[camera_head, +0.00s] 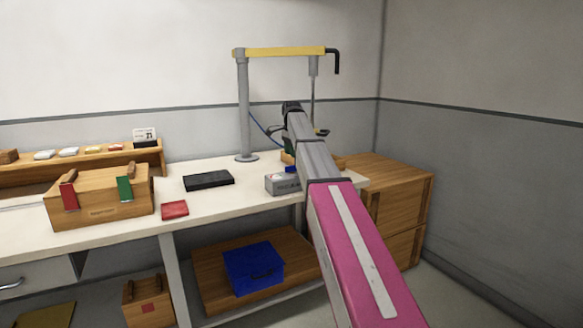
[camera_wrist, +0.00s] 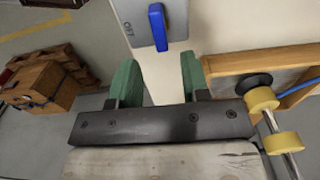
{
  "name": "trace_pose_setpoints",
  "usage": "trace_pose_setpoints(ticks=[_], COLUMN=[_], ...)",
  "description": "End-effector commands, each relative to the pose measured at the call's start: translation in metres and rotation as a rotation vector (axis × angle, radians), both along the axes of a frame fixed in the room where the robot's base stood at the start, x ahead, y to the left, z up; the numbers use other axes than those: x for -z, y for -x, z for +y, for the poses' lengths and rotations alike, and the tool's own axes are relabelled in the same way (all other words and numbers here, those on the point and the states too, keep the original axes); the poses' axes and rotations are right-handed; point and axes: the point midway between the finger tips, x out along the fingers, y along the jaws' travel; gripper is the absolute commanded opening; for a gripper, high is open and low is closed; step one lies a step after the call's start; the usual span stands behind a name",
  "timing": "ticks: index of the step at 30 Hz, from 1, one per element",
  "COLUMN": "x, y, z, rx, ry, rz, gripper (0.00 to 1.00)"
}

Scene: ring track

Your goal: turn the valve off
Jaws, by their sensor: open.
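The valve is a grey box (camera_head: 284,184) on the right part of the workbench. Its blue lever (camera_head: 291,170) shows just left of my arm in the head view. In the wrist view the blue lever (camera_wrist: 158,27) lies on the grey plate (camera_wrist: 178,12), near the top. The lever is beyond the fingertips and not touched in this view. In the head view my arm hides most of the gripper.
A wooden box (camera_head: 98,197) with red and green tabs, a red block (camera_head: 175,210) and a black case (camera_head: 208,181) are on the bench. A grey post (camera_head: 243,110) with a yellow beam (camera_head: 285,52) rises behind. In the wrist view a wooden tray (camera_wrist: 233,63) and yellow rollers (camera_wrist: 262,99) are at right.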

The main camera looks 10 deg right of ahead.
Motion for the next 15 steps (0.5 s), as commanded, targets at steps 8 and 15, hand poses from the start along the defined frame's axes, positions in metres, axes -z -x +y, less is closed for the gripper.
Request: trace_pose_setpoints(ticks=[8,15], x=[0.048,0.067], y=[0.001,0.0], z=[0.0,0.0], rx=[-0.001,-0.001], ry=[0.0,0.0], rz=[0.001,0.0], gripper=[0.43,0.43])
